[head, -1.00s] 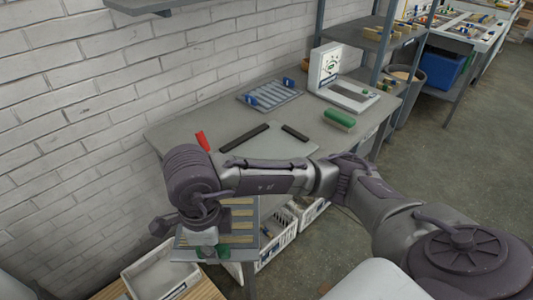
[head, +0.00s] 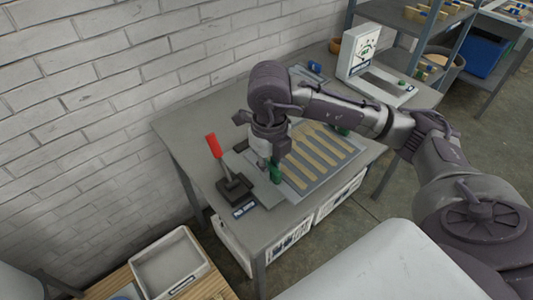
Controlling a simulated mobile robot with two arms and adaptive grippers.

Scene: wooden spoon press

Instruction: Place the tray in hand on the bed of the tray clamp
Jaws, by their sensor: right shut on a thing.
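A grey tray (head: 326,181) with several pale wooden spoon-shaped pieces (head: 318,156) lying side by side is in the head view, over the table's middle. My right gripper (head: 274,171) is shut on the tray's left edge. The tray clamp (head: 234,187) has a dark base and an upright lever with a red handle (head: 214,145), just left of the gripper. A grey plate (head: 264,193) by the clamp shows beside the tray; the tray covers most of the bed. I cannot tell whether the tray touches the bed or hovers above it. My left gripper is not in view.
A white device (head: 362,56) with an upright panel stands at the table's back right. A green item (head: 342,130) shows partly behind the tray. A blue-handled item (head: 314,68) lies near the wall. An empty pale bin (head: 170,268) is at lower left. The table's left end is clear.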

